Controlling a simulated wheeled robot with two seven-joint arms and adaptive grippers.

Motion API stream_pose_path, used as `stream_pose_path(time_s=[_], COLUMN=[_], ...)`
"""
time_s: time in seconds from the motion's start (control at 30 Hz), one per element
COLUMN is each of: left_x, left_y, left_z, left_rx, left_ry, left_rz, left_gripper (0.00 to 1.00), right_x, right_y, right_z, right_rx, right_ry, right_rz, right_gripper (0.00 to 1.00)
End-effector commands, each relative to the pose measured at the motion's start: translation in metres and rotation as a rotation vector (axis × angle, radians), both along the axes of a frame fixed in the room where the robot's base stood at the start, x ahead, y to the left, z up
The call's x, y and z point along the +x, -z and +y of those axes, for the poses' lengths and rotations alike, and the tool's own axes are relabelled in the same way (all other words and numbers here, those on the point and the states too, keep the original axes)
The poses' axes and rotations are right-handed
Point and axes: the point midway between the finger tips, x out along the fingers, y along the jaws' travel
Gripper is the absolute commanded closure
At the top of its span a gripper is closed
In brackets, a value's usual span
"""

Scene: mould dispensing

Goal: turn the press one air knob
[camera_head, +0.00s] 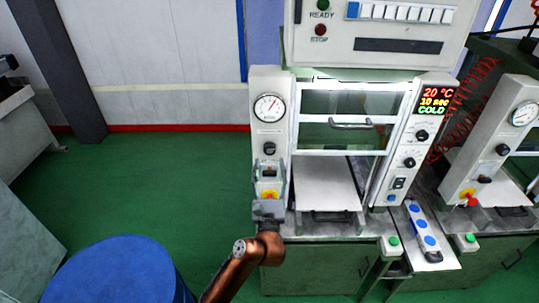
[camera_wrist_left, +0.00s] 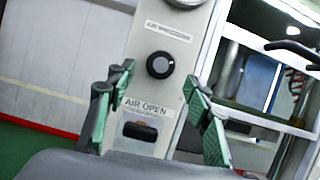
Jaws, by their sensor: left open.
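The press one air knob (camera_head: 268,146) is a round black knob on the left column of the nearer press, under the pressure gauge (camera_head: 269,107). In the left wrist view the black knob (camera_wrist_left: 160,64) shows its pale pointer mark, with an "AIR" label above and an "AIR OPEN" label below. My left gripper (camera_head: 269,168) is in front of this column, just below the knob in the picture. Its green-padded fingers (camera_wrist_left: 158,78) are open and empty, one on each side of the knob in the picture. Whether they touch it, I cannot tell. My right gripper is not in view.
The press has a glass door (camera_head: 349,124) and a display (camera_head: 436,102) on its right column. A black switch (camera_wrist_left: 140,131) lies between the fingers. A second press (camera_head: 492,140) stands right. A blue drum (camera_head: 115,272) is front left. Green floor at left is clear.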

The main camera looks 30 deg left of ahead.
Motion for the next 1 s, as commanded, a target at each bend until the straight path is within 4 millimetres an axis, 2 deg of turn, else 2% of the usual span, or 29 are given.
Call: stream_pose_path(time_s=[0.1, 0.3, 0.63, 1.0], left_x=[0.015, 0.031, 0.034, 0.034], left_y=[-0.009, -0.016, -0.017, -0.016], left_z=[0.010, 0.019, 0.021, 0.021], left_rx=[0.003, 0.004, 0.003, 0.003], left_ry=[-0.001, 0.000, -0.001, 0.000], left_rz=[-0.001, 0.000, 0.001, 0.001], left_gripper=[0.53, 0.53, 0.53, 0.78], right_x=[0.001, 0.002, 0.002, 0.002], right_y=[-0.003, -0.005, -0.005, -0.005], right_z=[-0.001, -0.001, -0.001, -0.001], right_rx=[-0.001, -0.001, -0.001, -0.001], right_ry=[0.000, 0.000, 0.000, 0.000], right_rz=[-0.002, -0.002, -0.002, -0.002], right_gripper=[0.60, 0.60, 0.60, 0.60])
